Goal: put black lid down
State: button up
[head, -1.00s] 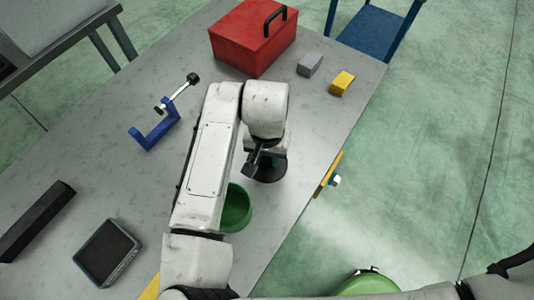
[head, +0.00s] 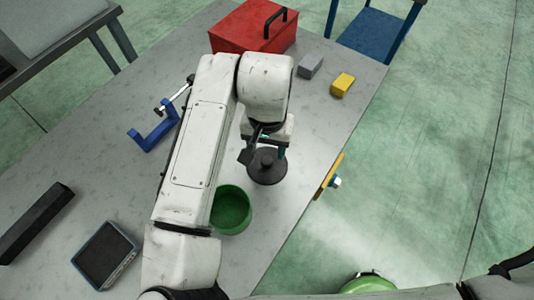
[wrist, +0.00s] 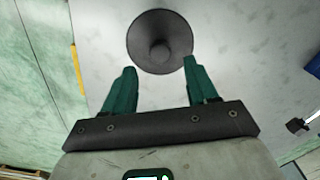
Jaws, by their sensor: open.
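The black lid (head: 267,167) is round with a knob on top and lies on the grey table, just above the green bowl (head: 231,209) in the head view. It also shows in the wrist view (wrist: 160,42), beyond the fingertips. My gripper (wrist: 157,78) is open with its two green fingers spread and nothing between them. The lid's knob lies ahead of the gap between the fingers. In the head view my arm hides part of the gripper and the left edge of the bowl. The bowl is uncovered and looks empty.
A red toolbox (head: 253,28), a grey block (head: 310,66) and a yellow block (head: 342,84) stand at the far end of the table. A blue clamp (head: 155,135) lies left of my arm. The table's right edge is close to the lid.

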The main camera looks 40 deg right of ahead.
aim_at(267, 160)
notch_tip(267, 160, up, 6)
dwell(0.4)
jog(key=shift+r, duration=0.1)
